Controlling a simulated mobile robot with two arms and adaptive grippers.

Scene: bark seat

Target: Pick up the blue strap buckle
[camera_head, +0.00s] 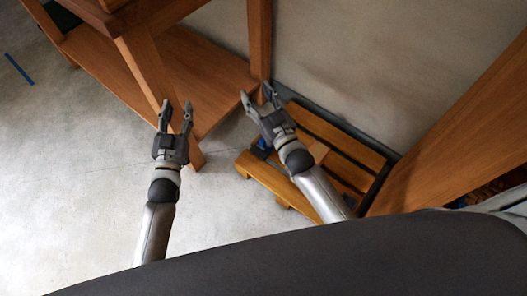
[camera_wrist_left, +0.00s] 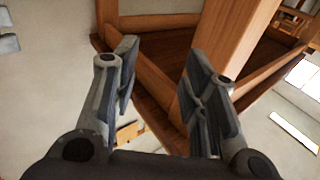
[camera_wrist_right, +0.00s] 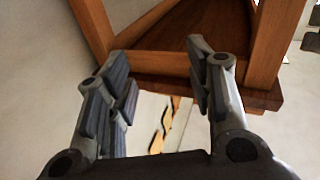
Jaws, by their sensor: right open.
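A small blue item (camera_head: 263,144), possibly the blue strap buckle, shows on the left part of a slatted wooden pallet (camera_head: 345,156) in the head view. It is partly hidden beside my right wrist, so its shape is unclear. My right gripper (camera_head: 256,94) is above and beyond it, open and empty, pointing up the picture. My left gripper (camera_head: 177,106) is further left over the floor, also open and empty. No blue item shows between the fingers in the left wrist view (camera_wrist_left: 160,60) or the right wrist view (camera_wrist_right: 158,60).
A wooden bench or table frame (camera_head: 205,75) with thick legs stands ahead of both grippers. Another wooden panel (camera_head: 455,150) rises at the right, beside the pallet. A blue strip (camera_head: 18,69) lies on the pale floor at far left. The floor at left is mostly clear.

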